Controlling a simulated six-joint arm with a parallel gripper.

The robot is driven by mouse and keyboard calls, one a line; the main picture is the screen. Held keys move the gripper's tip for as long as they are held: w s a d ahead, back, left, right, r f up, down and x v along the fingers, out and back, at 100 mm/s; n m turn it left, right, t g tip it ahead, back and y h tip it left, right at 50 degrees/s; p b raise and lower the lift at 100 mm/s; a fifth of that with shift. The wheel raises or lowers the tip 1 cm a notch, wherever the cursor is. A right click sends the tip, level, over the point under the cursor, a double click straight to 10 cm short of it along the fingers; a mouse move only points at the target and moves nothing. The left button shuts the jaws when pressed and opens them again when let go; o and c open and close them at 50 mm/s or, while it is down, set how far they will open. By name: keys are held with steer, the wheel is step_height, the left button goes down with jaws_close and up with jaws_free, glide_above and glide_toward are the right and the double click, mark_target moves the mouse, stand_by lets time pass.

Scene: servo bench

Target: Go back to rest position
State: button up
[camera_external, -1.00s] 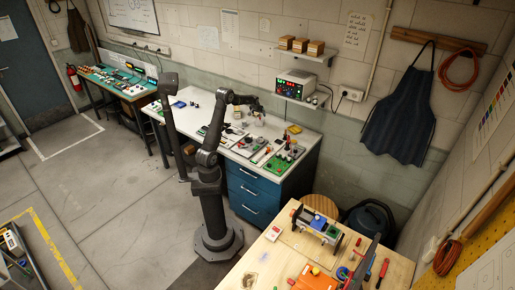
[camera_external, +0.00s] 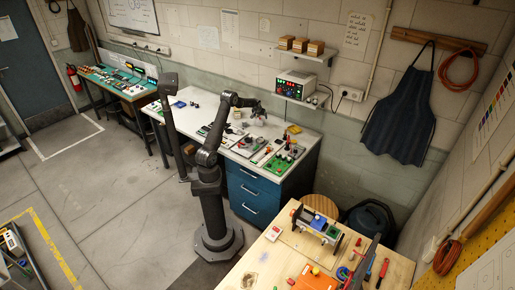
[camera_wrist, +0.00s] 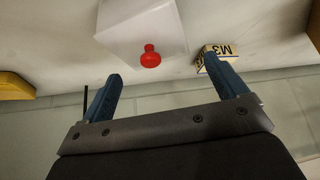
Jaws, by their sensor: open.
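My gripper (camera_wrist: 172,92) shows in the wrist view with its two blue fingers spread apart and nothing between them. In the external view my gripper (camera_external: 259,110) is over the back part of the white workbench (camera_external: 188,116), with my arm bent toward it. The fingers appear apart from both, though the right fingertip overlaps the box in the picture.
A yellow object (camera_wrist: 14,87) lies at the left of the wrist view. Boards and small parts, including a green board (camera_external: 283,160), cover the bench's right half. A shelf with a power supply (camera_external: 295,84) is on the wall near my gripper. A wooden table (camera_external: 262,262) stands in front.

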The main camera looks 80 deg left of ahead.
steer(key=w+d+r, duration=0.4)
steer(key=d+r, duration=0.5)
steer(key=d, duration=0.2)
steer(key=w+d+r+m+t+h, duration=0.1)
steer(key=w+d+m, duration=0.1)
steer(key=w+d, duration=0.5)
steer(key=w+d+r+m, duration=0.1)
steer(key=w+d, duration=0.3)
steer(key=d, duration=0.6)
steer(key=w+d+r+m+t+h, duration=0.1)
steer(key=w+d+m, duration=0.1)
steer(key=w+d, duration=0.5)
steer(key=w+d+r+m+h, duration=0.1)
steer(key=d+m, duration=0.1)
steer(key=d, duration=1.5)
steer(key=w+d+r+m+h, duration=0.1)
steer(key=d+r+m, duration=0.1)
steer(key=d, duration=1.6)
steer(key=shift+d+r+m+t, duration=0.3)
steer(key=shift+m+t, duration=0.1)
steer(key=shift+m, duration=0.3)
steer(key=shift+o, duration=0.2)
steer(key=shift+o, duration=0.9)
